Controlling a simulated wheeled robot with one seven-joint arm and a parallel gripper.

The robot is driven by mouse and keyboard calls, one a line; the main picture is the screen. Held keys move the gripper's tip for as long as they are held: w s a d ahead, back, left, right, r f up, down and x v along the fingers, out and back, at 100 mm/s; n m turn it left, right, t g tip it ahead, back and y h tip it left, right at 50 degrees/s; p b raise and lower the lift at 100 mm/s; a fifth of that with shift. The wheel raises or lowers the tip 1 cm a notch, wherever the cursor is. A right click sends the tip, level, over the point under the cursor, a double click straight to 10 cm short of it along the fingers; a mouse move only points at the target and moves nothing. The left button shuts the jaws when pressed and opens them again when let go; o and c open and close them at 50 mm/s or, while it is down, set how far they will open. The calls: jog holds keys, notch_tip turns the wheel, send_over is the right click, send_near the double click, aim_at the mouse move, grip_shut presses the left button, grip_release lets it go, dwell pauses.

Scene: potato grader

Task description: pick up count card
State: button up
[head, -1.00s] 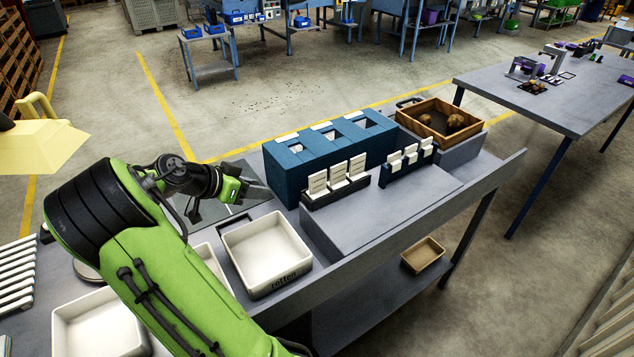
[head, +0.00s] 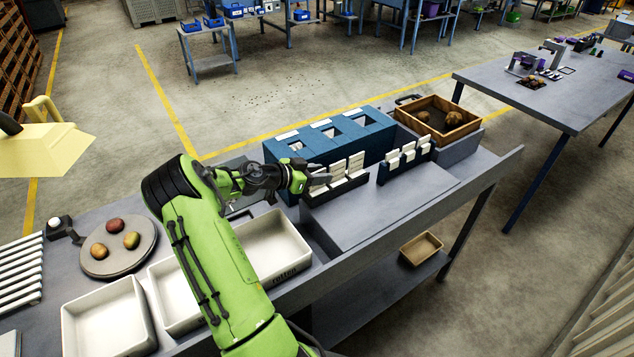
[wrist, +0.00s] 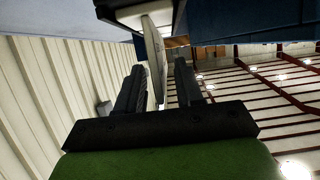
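White count cards stand in a dark rack (head: 338,191) on the grey raised shelf; two of them (head: 356,163) show clearly to the right of my gripper. My gripper (head: 322,180) is at the left end of this rack, at its leftmost card, which it largely hides in the head view. In the wrist view my gripper (wrist: 160,85) has its two dark fingers apart. A thin pale card (wrist: 154,50) stands edge-on between them, with a visible gap to the right finger. Contact with the left finger is hard to tell.
A blue divided box (head: 325,142) stands right behind the rack. A second dark rack with smaller white cards (head: 406,160) is to the right. A wooden crate with potatoes (head: 440,119) is farther right. White trays (head: 268,247) lie in front, left of the shelf.

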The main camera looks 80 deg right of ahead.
jog(key=shift+x, duration=0.9)
jog(key=shift+w+a, duration=0.1)
jog(key=shift+w, duration=0.05)
jog(key=shift+c, duration=0.3)
grip_shut()
jog(key=shift+r, duration=0.1)
